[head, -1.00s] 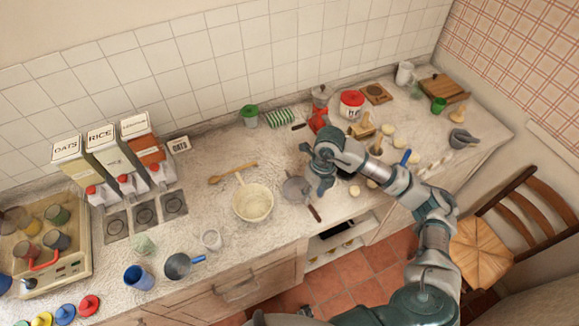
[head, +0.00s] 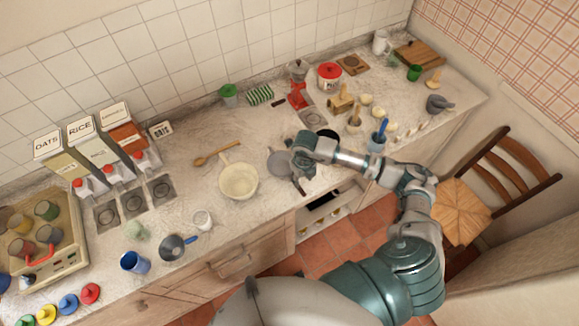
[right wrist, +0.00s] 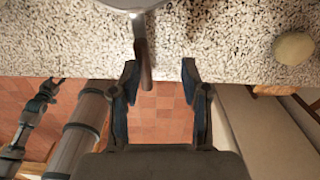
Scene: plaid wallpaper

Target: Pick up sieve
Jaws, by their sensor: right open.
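The sieve (head: 279,161) appears as a grey round pan shape on the counter, lying beside my right gripper (head: 299,183), which hides most of its handle in the head view. In the right wrist view the rim of the sieve (right wrist: 130,3) shows at the top. Its brown handle (right wrist: 145,60) points down over the counter edge. My right gripper (right wrist: 160,72) is open, with the handle's end between its fingertips, nearer the left one. I cannot tell whether that finger touches it. My left gripper is not in view.
A blue-handled item (head: 379,135) and several small objects stand to the right. A chair (head: 470,205) is beside the counter.

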